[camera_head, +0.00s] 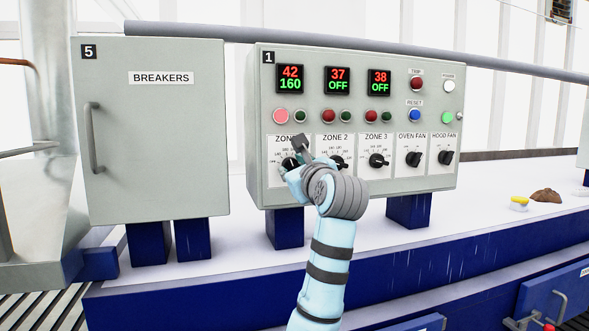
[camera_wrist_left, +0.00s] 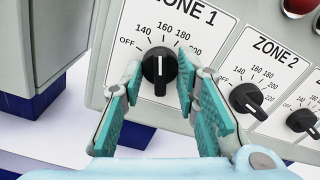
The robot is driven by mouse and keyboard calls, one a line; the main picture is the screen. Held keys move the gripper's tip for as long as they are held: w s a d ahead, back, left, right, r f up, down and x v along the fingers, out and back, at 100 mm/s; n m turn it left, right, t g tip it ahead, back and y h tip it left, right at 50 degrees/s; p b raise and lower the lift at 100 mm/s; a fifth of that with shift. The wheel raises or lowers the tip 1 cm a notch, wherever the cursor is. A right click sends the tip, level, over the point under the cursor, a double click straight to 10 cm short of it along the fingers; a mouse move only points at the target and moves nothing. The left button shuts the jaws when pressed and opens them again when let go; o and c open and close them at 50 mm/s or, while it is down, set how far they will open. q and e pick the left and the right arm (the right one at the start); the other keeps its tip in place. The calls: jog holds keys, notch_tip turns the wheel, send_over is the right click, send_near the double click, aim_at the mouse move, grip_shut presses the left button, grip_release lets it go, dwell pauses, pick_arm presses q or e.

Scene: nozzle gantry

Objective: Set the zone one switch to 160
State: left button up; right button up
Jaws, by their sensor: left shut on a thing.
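The zone one switch is a black knob (camera_wrist_left: 159,70) on a white ZONE 1 plate marked OFF, 140, 160, 180 and 200. Its bar stands about upright in the left wrist view, with its top end towards the 160 mark. My left gripper (camera_wrist_left: 160,86) is shut on the knob, one teal-padded finger on each side. In the head view the left gripper (camera_head: 293,165) is at the panel and partly covers the knob. The zone one display (camera_head: 290,79) reads 42 in red and 160 in green. My right gripper is not in view.
The zone 2 knob (camera_wrist_left: 246,98) and zone 3 knob (camera_head: 378,161) sit to the right; their displays read OFF. Oven fan and hood fan knobs are farther right. The breakers cabinet (camera_head: 160,150) stands close on the left. Small objects lie on the bench at the right.

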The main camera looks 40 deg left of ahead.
pick_arm(q)
jog(key=shift+r+m, duration=0.1)
jog(key=shift+m, duration=0.4)
jog(key=o, duration=1.2)
jog(key=shift+c, duration=0.2)
jog(key=shift+d, duration=0.15)
jog(key=v, duration=1.1)
jog(key=shift+s+d, duration=0.2)
jog(key=shift+s, duration=0.05)
